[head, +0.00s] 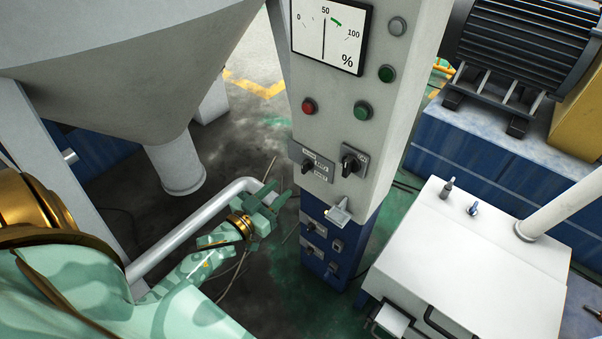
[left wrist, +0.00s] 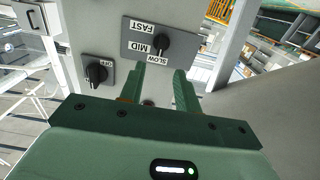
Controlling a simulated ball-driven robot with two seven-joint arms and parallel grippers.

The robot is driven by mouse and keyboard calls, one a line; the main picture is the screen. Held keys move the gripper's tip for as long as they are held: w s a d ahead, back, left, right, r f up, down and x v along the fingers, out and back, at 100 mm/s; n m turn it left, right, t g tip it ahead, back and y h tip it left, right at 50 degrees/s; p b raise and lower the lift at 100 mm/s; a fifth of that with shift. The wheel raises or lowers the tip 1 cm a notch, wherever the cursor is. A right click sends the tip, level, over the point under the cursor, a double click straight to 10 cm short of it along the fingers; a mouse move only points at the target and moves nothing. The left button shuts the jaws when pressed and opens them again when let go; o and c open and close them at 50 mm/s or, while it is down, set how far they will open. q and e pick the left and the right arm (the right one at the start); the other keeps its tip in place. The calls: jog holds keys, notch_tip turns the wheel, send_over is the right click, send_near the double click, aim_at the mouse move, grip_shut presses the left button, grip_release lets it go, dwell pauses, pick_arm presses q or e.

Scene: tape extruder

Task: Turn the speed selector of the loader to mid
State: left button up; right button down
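The speed selector (head: 308,167) is a black knob on a grey plate on the front of the light grey control column. In the left wrist view the selector knob (left wrist: 163,43) sits beside the labels FAST, MID and SLOW, seen upside down. I cannot tell surely which label it points at. My left gripper (head: 276,196) is below and left of the selector in the head view. In the left wrist view its two green fingers (left wrist: 162,85) stand apart with nothing between them, and the knob is beyond their tips. My right gripper is not in view.
Another black knob (head: 352,162) is right of the selector. A red button (head: 308,106), green buttons (head: 362,110) and a gauge (head: 330,32) are above. A metal latch (head: 340,212) juts out below. A grey hopper (head: 120,70) and a pipe (head: 190,228) are at left.

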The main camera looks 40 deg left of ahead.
aim_at(302, 169)
pick_arm(q)
jog(key=w, duration=0.2)
jog(key=w+b, duration=0.1)
jog(key=w, duration=0.5)
jog(key=shift+w+d+f+b, duration=0.15)
jog(key=shift+w+d+b, duration=0.1)
jog(key=shift+b, duration=0.1)
jog(key=shift+w, duration=0.35)
grip_shut()
